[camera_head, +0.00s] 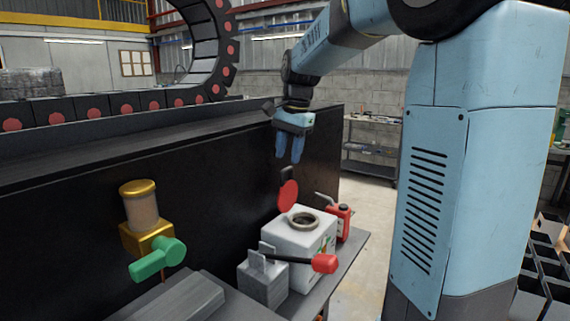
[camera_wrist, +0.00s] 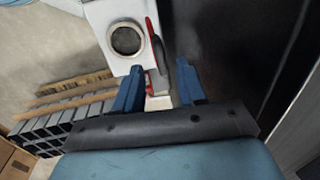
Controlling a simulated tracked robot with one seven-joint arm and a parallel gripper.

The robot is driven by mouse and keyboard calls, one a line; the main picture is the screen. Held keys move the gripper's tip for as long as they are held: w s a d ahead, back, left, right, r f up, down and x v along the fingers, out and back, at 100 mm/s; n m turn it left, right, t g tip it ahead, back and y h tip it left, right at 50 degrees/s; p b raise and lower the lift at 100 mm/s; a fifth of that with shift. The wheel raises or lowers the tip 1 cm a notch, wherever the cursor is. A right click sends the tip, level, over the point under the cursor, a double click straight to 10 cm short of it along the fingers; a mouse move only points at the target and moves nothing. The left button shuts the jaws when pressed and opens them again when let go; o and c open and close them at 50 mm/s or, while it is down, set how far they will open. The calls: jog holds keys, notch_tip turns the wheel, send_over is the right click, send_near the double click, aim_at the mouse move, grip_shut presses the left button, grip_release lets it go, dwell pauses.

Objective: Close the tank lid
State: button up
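The white tank (camera_head: 302,241) stands on a ledge below my gripper, with a round dark opening (camera_head: 303,219) on its top. Its red round lid (camera_head: 288,195) stands raised, tilted up at the back of the opening. A dark piece sticks up above the lid. My gripper (camera_head: 289,154) is above the lid, pointing down, its blue fingers apart and empty. In the wrist view the fingers (camera_wrist: 160,88) are spread, and the lid (camera_wrist: 153,30) shows nearly edge-on beside the open mouth (camera_wrist: 126,39). I cannot tell whether a finger touches the lid.
A red canister (camera_head: 342,221) stands behind the tank. A lever with a red knob (camera_head: 324,263) and a grey block (camera_head: 263,284) are in front. A black wall (camera_head: 220,180) runs along the left. A brass fitting with a green handle (camera_head: 160,257) is on it.

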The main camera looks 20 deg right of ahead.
aim_at(286, 169)
jog(key=shift+w+a+f, duration=0.1)
jog(key=shift+f, duration=0.85)
jog(key=shift+w+a+f, duration=0.1)
jog(key=shift+f, duration=0.8)
grip_shut()
jog(key=shift+a, duration=0.15)
